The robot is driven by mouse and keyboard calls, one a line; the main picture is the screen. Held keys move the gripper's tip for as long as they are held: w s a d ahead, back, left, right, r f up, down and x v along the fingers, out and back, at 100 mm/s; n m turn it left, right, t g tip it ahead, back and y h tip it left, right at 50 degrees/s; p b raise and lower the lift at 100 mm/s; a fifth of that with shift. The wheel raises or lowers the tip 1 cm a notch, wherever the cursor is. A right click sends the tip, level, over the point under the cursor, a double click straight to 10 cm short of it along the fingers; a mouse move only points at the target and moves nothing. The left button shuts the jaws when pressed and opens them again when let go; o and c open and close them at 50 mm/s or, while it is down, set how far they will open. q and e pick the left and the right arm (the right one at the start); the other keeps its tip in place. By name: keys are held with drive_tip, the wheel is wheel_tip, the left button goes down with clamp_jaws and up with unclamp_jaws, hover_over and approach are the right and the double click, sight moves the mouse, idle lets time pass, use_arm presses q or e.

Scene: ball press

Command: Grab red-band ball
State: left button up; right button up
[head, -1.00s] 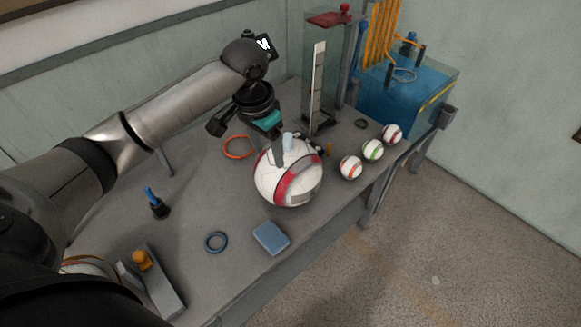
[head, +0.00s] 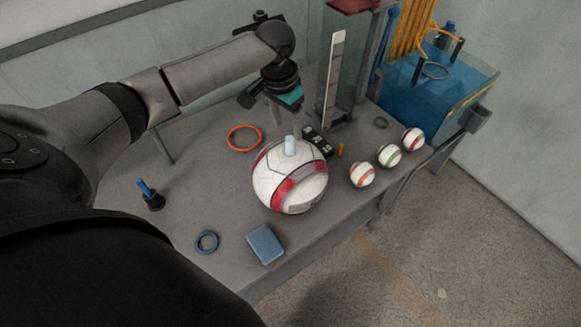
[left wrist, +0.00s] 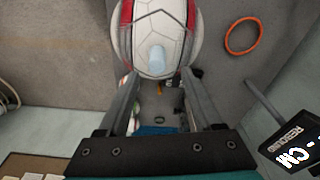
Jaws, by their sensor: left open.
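A small white ball with a red band (head: 413,139) sits at the right end of a row of small balls near the table's right edge. A large white ball with red bands and a pale peg on top (head: 290,183) stands mid-table; it also fills the top of the left wrist view (left wrist: 158,28). My left gripper (head: 287,112) is open and empty, above the table behind the large ball. Its fingers (left wrist: 160,104) show apart in the left wrist view. My right gripper is not in view.
A green-band ball (head: 389,156) and an orange-band ball (head: 361,174) sit beside the small red-band ball. A tall clear column (head: 333,85) and a blue tank (head: 440,85) stand behind. An orange ring (head: 244,138), blue ring (head: 206,242) and blue block (head: 266,244) lie on the table.

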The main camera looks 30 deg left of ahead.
sight(290, 138)
use_arm(q)
drive_tip(key=f, duration=0.6)
drive_tip(key=shift+w+d+f, duration=0.2)
drive_tip(key=shift+w+d, duration=0.05)
drive_tip(key=c, duration=1.1)
clamp_jaws()
drive_tip(key=shift+r, duration=0.15)
